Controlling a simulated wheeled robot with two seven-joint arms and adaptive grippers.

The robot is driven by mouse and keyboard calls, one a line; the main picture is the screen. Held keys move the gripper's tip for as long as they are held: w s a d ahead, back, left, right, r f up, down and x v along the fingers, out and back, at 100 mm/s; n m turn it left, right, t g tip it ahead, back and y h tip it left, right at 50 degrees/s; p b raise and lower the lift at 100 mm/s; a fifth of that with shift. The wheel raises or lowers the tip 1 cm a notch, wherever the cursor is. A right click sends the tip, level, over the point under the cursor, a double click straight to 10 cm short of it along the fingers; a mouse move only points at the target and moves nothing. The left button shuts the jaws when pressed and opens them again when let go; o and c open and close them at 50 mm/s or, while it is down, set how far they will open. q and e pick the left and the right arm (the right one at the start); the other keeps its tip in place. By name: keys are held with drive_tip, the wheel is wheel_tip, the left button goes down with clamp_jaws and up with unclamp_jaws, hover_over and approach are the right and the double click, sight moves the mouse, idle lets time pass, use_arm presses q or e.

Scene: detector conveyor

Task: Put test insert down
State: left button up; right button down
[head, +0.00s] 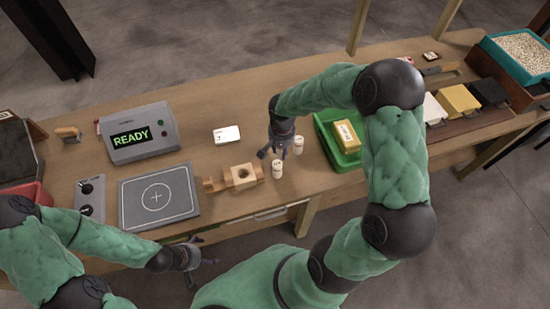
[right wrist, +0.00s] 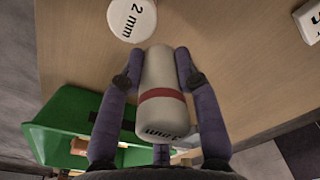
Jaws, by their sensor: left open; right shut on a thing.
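My right gripper (head: 283,150) is shut on a white cylindrical test insert with a red band (right wrist: 162,97), marked in mm; its number is hard to read. The head view shows this insert (head: 299,144) beside the fingers, left of the green tray. Whether it touches the table is unclear. A second white insert (head: 277,169) stands on the table close by; its top reads 2 mm in the right wrist view (right wrist: 132,18). My left gripper (head: 192,259) is open and empty near the table's front edge.
A wooden block with a round hole (head: 243,175) lies left of the inserts. The green tray (head: 327,133) holds a yellow pack (head: 346,136). A white card (head: 227,135), a grey plate with a cross mark (head: 133,207) and a detector reading READY (head: 158,150) are further left.

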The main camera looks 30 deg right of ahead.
drive_tip(key=shift+f, duration=0.8)
drive_tip(key=shift+w+f, duration=0.15)
drive_tip(key=shift+f, duration=0.45)
wheel_tip(320, 180, down, 3)
drive_tip(key=shift+r+b, duration=0.1)
drive_tip(key=shift+b, duration=0.35)
drive_tip(key=shift+f, duration=0.35)
drive_tip(key=c, duration=0.9)
unclamp_jaws()
drive_tip(key=shift+o, duration=0.2)
